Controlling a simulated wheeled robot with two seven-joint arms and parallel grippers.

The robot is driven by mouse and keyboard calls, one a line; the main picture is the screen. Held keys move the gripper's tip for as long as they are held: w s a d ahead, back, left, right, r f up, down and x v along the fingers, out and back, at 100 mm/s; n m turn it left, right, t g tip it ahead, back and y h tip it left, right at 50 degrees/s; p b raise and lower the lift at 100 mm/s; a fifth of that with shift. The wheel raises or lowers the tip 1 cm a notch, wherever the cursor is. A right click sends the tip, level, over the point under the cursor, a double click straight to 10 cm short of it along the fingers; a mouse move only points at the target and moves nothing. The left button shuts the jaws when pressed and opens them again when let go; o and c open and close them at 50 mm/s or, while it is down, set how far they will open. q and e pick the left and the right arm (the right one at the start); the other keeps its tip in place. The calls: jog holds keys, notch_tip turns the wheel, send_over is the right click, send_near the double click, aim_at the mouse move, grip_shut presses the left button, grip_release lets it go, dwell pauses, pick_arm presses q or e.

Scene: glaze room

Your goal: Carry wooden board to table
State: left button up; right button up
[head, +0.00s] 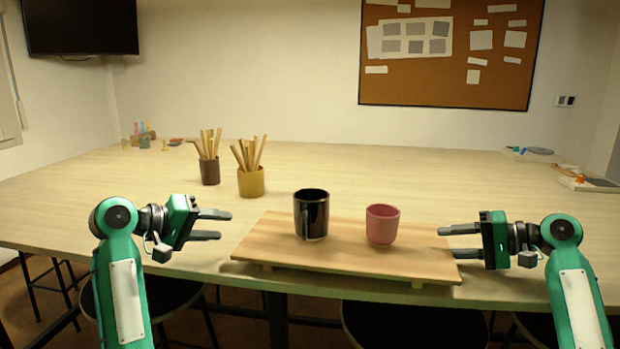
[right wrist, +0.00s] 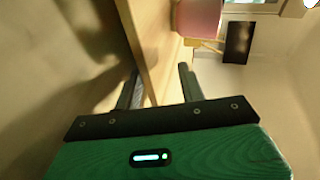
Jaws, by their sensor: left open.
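The wooden board (head: 345,255) rests on short feet on the table (head: 130,205), near its front edge. A glossy black mug (head: 312,217) and a pink cup (head: 382,226) stand upright on it. My left gripper (head: 226,225) is open and empty, just left of the board's left end and apart from it. My right gripper (head: 441,244) is at the board's right end. In the right wrist view its fingers are spread, one each side of the board's edge (right wrist: 150,60), with a gap on the upper side. The pink cup (right wrist: 199,17) shows beyond.
A dark brown pot (head: 210,172) and a yellow pot (head: 251,182) of wooden sticks stand behind the board to the left. Small items lie at the table's far left and right. Dark stools (head: 413,325) stand below the front edge. The table's middle right is clear.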

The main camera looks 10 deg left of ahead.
pick_arm(q)
jog(key=shift+s+a, duration=0.25)
jog(key=shift+s, duration=0.05)
pick_arm(e)
jog(key=shift+f, duration=0.6)
pick_arm(q)
jog(key=shift+a, duration=0.15)
pick_arm(e)
jog(key=shift+d+r, duration=0.15)
jog(key=shift+d, duration=0.05)
pick_arm(q)
jog(key=shift+w+d+f, duration=0.1)
jog(key=shift+w+d, duration=0.25)
jog(key=shift+w, duration=0.05)
pick_arm(e)
jog(key=v, duration=0.6)
jog(key=shift+d+r, duration=0.3)
jog(key=shift+r, duration=0.1)
pick_arm(q)
jog(key=shift+s+a, duration=0.1)
jog(key=shift+a, duration=0.05)
pick_arm(e)
jog(key=shift+s+d+r, duration=0.15)
jog(key=shift+r, duration=0.1)
jog(key=shift+d, duration=0.3)
jog(key=shift+s+r, duration=0.1)
jog(key=shift+r, duration=0.05)
